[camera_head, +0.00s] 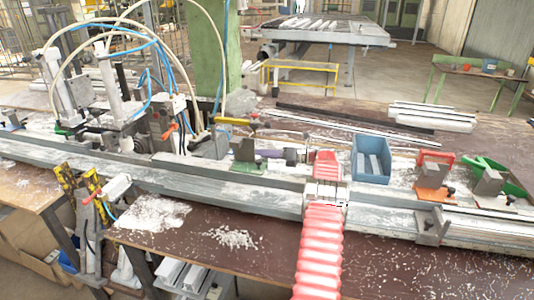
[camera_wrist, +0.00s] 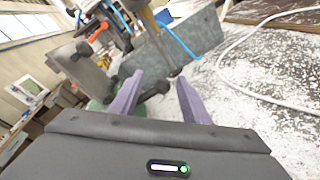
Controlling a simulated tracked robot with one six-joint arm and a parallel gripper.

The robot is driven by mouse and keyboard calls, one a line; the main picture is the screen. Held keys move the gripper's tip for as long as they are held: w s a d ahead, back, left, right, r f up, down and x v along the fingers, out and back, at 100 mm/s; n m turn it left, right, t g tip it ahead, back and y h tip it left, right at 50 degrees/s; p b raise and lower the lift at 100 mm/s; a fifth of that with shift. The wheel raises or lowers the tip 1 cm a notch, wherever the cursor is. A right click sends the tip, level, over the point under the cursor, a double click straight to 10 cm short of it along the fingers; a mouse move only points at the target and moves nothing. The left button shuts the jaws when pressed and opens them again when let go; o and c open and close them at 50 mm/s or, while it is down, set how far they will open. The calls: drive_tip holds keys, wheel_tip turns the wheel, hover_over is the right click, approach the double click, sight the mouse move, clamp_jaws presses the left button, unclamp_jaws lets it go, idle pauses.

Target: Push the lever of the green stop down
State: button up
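A green stop (camera_head: 244,152) with a dark upright block stands on the bench rail, left of centre in the head view. My gripper (camera_head: 287,154) is just to its right, pointing left towards it. In the wrist view a grey block with a green base (camera_wrist: 97,105) is partly hidden behind my gripper. A black lever (camera_wrist: 152,88) with a rounded end sticks out from it, in front of and between the two purple fingers. My gripper (camera_wrist: 160,92) is open and empty. I cannot tell whether a finger touches the lever.
Another green bracket with a grey block (camera_head: 489,180) and an orange one (camera_head: 433,187) stand further right, with a blue bin (camera_head: 371,160) nearer. Clamps and hoses crowd the left. A grey-green block (camera_wrist: 190,38) rises beyond the fingers. White chips cover the bench.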

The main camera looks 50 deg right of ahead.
drive_tip(key=shift+s+d+r, duration=0.1)
drive_tip(key=shift+d+r, duration=0.05)
drive_tip(key=shift+r, duration=0.05)
drive_tip(key=shift+s+d+r, duration=0.1)
drive_tip(key=shift+s+d, duration=0.15)
drive_tip(key=shift+s, duration=0.3)
drive_tip(key=v, duration=1.2)
drive_tip(key=shift+s, duration=0.2)
